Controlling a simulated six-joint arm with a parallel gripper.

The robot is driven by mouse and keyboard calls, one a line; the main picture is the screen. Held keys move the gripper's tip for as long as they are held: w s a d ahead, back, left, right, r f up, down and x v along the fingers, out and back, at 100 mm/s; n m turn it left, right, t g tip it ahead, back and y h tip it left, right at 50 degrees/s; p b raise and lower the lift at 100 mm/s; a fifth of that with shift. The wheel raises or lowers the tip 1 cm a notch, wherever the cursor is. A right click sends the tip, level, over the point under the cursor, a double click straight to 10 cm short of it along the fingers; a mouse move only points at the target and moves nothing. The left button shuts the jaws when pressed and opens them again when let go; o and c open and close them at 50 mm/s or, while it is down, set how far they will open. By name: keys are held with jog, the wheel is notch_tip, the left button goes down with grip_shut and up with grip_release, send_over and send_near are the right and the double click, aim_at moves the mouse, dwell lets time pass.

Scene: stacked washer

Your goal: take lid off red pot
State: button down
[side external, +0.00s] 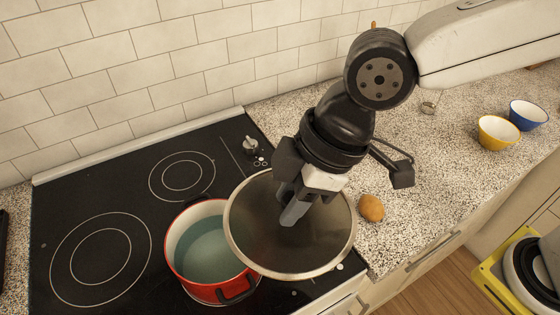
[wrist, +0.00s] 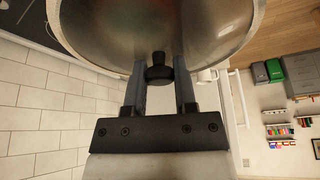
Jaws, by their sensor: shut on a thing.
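The red pot (side external: 190,284) stands on the black stove with its top open, and pale bluish liquid shows inside. A round metallic lid with a shiny rim (side external: 325,238) is to the right of the pot in the side view, overlapping part of the pot's right side. The lid also fills the top of the wrist view (wrist: 215,28). My gripper (side external: 290,212) is shut on the lid's dark knob (wrist: 158,72); its two fingers (wrist: 160,88) are on either side of the knob. The knob is hidden in the side view.
The black stove top (side external: 90,205) is otherwise clear. A brown potato-like object (side external: 371,208) lies on the speckled counter (side external: 430,195) just right of the lid. A yellow bowl (side external: 497,134) and blue bowl (side external: 528,115) stand farther right. A tiled wall (side external: 200,65) rises behind.

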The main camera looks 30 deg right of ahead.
jog(key=shift+s+d+r, duration=0.2)
jog(key=shift+s+d, duration=0.15)
jog(key=shift+w, duration=0.15)
dwell(0.4)
jog(key=w+d+f+m+t+h, duration=0.1)
jog(key=w+d+f+m, duration=0.3)
jog(key=d, duration=0.6)
jog(key=w+d+f+m+h, duration=0.1)
jog(key=w+d+f+m, duration=0.3)
jog(key=d, duration=0.6)
jog(key=w+d+f+m+t+h, duration=0.1)
jog(key=w+d+f+m, duration=0.4)
jog(key=d, duration=0.6)
jog(key=shift+w+f+t+h, duration=0.15)
jog(key=shift+w+f+h, duration=0.1)
jog(key=shift+w+f, duration=0.5)
jog(key=shift+w+f+t+h, duration=0.15)
jog(key=shift+w+f+h, duration=0.15)
jog(key=shift+f, duration=0.7)
jog(key=shift+d+f, duration=0.2)
jog(key=shift+d, duration=0.35)
